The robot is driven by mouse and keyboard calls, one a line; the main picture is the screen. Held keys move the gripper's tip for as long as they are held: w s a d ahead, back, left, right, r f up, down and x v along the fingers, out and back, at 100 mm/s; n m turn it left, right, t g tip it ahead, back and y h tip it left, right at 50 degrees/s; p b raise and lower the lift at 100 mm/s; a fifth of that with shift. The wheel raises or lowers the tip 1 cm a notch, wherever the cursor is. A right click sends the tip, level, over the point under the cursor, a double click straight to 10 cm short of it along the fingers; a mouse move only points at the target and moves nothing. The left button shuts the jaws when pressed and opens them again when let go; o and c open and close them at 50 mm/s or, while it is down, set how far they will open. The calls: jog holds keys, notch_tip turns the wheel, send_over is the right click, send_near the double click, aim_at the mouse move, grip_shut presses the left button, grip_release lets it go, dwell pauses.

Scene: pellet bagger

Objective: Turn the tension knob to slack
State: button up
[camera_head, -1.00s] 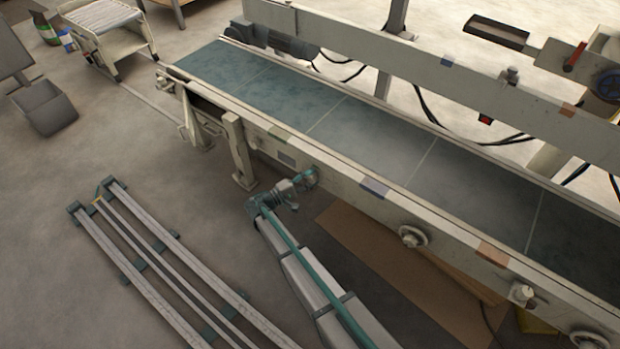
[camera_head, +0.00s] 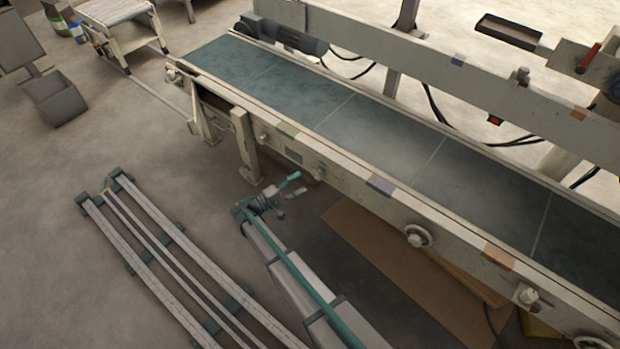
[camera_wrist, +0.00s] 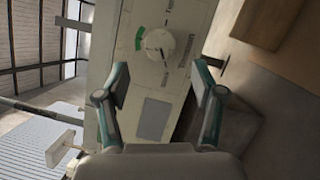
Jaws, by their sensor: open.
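The tension knob is a small pale round knob (camera_wrist: 159,41) on a dial plate on the conveyor's side panel. In the wrist view a green arc lies to its left, and a dark pointer mark shows at its lower edge. The small lettering is too blurred to read. The knob also shows in the head view (camera_head: 320,173). My gripper (camera_wrist: 160,80) is open and empty, with the knob ahead of and between its fingertips. In the head view my gripper (camera_head: 294,187) stands just off the panel, apart from the knob.
A grey plate (camera_wrist: 155,118) sits beside the dial. A brown board (camera_head: 400,270) lies below the conveyor. Rails (camera_head: 165,250) lie on the floor at left.

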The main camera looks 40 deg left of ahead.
jog(key=shift+v, duration=2.25)
